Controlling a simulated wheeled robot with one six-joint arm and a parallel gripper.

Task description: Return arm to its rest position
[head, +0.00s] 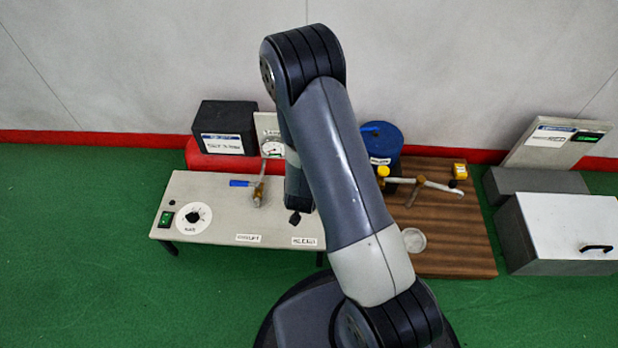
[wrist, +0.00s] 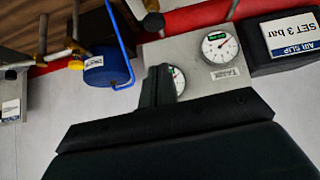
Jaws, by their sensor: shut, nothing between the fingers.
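My arm rises from the bottom of the head view and folds over at the top, with its forearm hanging down behind the upper link. My gripper (head: 294,217) shows only as a small dark tip over the right part of the white bench (head: 215,215). In the wrist view the dark fingers (wrist: 160,82) are together and empty, in front of a grey panel with gauges (wrist: 207,76). Most of the gripper is hidden by my arm in the head view.
The bench carries a dial (head: 193,217), a green switch and a blue-handled valve (head: 256,190). Behind stand a black box (head: 225,115) and a blue pot (head: 382,138). Right are a brown wooden board (head: 470,235), a white dish (head: 413,240) and a grey cabinet (head: 570,225).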

